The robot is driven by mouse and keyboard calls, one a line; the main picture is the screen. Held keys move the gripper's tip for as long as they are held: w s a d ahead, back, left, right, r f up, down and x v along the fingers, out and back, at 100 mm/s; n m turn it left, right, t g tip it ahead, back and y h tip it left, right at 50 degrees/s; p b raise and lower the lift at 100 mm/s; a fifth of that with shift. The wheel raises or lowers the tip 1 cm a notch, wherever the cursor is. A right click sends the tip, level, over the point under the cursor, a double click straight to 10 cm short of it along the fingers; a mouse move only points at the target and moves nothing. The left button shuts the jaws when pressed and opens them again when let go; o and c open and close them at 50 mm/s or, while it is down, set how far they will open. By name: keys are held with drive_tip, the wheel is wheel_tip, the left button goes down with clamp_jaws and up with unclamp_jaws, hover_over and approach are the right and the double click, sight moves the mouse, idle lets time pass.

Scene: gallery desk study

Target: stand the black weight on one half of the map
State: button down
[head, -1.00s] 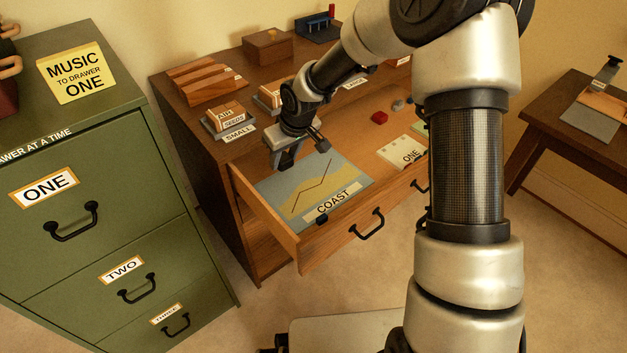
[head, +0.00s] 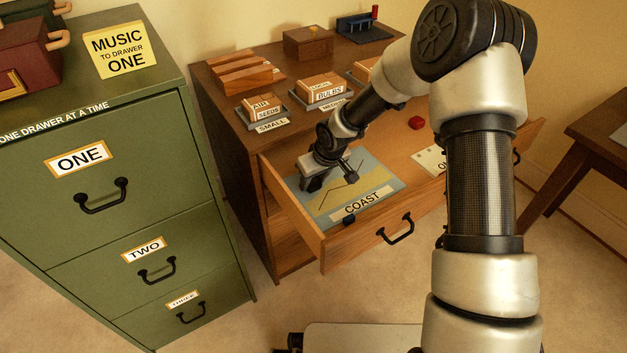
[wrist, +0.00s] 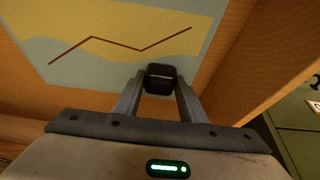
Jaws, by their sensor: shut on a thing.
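My gripper (head: 311,187) reaches down into the open desk drawer, at the back left part of the map. In the wrist view my gripper (wrist: 158,88) is shut on the black weight (wrist: 160,73), a small dark block between the fingertips. The blue-grey and tan map (head: 380,183) has a dark zigzag line and a COAST label. It lies flat in the drawer and also fills the upper wrist view (wrist: 107,22). Whether the weight touches the map, I cannot tell. Another small black block (head: 349,220) sits at the map's front edge, beside the label.
The drawer's side wall (head: 290,208) stands close to the gripper. A pale card (head: 430,160) and a red block (head: 417,123) lie right of the map. Labelled boxes (head: 263,108) stand on the desk top. A green cabinet (head: 150,200) is at left.

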drive_tip(key=shift+f, duration=0.1)
drive_tip(key=shift+f, duration=0.15)
drive_tip(key=c, duration=1.1)
unclamp_jaws()
drive_tip(key=shift+r, duration=0.45)
drive_tip(key=p+v, duration=0.3)
drive_tip(key=v, duration=0.8)
drive_tip(key=shift+s+d+r, duration=0.1)
drive_tip(key=shift+s+r, duration=0.05)
drive_tip(key=shift+r, duration=0.15)
